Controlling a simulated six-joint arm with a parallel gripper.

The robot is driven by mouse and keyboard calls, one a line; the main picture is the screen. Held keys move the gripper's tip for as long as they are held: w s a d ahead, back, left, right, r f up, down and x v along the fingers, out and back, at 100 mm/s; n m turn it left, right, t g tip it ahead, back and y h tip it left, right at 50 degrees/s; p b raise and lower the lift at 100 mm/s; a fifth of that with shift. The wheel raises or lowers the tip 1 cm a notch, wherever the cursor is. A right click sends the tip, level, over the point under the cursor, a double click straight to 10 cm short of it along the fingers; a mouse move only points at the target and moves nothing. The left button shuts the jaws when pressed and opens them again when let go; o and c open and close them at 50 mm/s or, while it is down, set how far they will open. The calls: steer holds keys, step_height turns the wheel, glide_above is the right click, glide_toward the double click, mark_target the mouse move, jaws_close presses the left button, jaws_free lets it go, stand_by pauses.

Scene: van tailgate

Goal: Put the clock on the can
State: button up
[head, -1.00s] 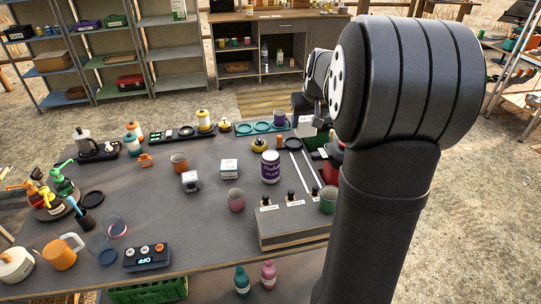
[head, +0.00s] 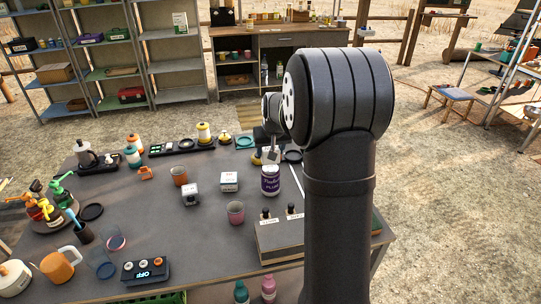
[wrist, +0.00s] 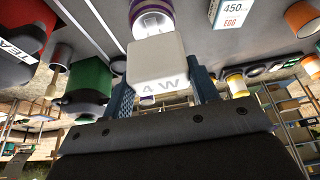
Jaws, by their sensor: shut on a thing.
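My gripper (wrist: 160,85) is shut on a white box (wrist: 158,60) marked "4 W", one blue finger on each side of it. In the head view my gripper (head: 270,143) holds it above the table, just behind the can. The can (head: 270,181), purple and white, stands upright on the table; a purple-and-white cylinder, probably this can (wrist: 152,14), shows at the top of the wrist view, overlapped by the box. I cannot make out a clear clock face; a small pale cube with a dark front (head: 191,195) stands left of the can.
A black OFF device (head: 145,269) sits at the front left. My arm hides the table's right side.

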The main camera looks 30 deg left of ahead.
steer(key=shift+f, duration=1.1)
steer(key=shift+f, duration=0.2)
steer(key=o, duration=1)
steer(key=shift+o, duration=0.2)
steer(key=shift+r, duration=0.3)
steer(key=v, duration=1.2)
steer(key=shift+f, duration=0.2)
